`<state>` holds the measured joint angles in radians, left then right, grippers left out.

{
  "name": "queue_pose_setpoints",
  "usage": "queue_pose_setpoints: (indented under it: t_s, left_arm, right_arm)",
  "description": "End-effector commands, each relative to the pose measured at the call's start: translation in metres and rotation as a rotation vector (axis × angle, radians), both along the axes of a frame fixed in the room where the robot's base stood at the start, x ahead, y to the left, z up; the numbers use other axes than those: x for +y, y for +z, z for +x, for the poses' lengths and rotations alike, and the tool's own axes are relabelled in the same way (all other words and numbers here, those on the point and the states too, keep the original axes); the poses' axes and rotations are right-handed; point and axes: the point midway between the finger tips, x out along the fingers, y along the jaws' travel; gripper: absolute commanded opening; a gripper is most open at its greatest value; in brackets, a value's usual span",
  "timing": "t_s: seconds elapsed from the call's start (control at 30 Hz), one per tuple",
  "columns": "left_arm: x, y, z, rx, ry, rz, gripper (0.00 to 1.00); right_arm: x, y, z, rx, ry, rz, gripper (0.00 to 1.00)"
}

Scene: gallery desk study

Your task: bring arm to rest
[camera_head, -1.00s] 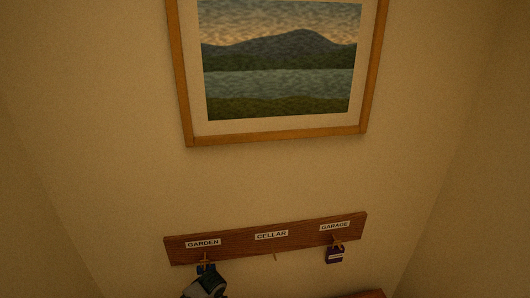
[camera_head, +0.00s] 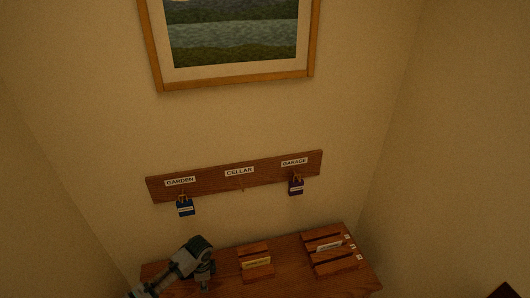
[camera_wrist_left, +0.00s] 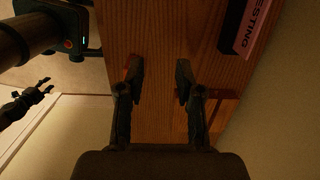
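My left arm enters the head view from the bottom left. Its gripper (camera_head: 206,279) is over the left part of the wooden desk (camera_head: 292,280), below the key rack. In the left wrist view the two dark fingers of the left gripper (camera_wrist_left: 158,72) stand apart with nothing between them, and wood grain lies behind them. A small dark two-pronged shape at the left edge of that view looks like my right gripper (camera_wrist_left: 44,88); its prongs appear apart and empty. The right gripper is not seen in the head view.
The wall rack (camera_head: 213,184) reads GARDEN, CELLAR, GARAGE. A wooden holder with a yellow label (camera_head: 257,263) and a slotted wooden rack (camera_head: 323,238) stand on the desk.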

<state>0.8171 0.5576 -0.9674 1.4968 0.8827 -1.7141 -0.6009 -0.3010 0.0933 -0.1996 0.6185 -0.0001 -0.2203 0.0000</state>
Motion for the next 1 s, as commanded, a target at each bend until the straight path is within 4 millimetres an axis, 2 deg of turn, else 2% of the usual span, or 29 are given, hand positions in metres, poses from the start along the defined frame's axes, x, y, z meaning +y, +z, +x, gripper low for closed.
queue_pose_setpoints:
  t_s: [0.37, 0.57, 0.7, 0.83, 1.0]
  left_arm:
    - [-0.057, -0.032, -0.045, -0.033, 0.027, -0.096, 0.35]
    - [-0.092, -0.047, -0.084, -0.070, 0.101, -0.187, 0.35]
    - [-0.112, -0.054, -0.120, -0.105, 0.219, -0.271, 0.35]
    - [-0.114, -0.054, -0.161, -0.155, 0.427, -0.350, 0.35]
    - [-0.091, -0.049, -0.198, -0.212, 0.675, -0.374, 0.35]
  right_arm:
    - [0.020, 0.000, 0.004, -0.006, -0.007, 0.024, 0.40]
    - [0.019, 0.000, 0.008, -0.012, -0.006, 0.023, 0.40]
    - [0.014, 0.000, 0.005, -0.008, -0.004, 0.016, 0.40]
    - [0.009, 0.000, 0.001, -0.002, -0.003, 0.011, 0.40]
    - [0.005, 0.000, 0.001, -0.002, -0.001, 0.007, 0.40]
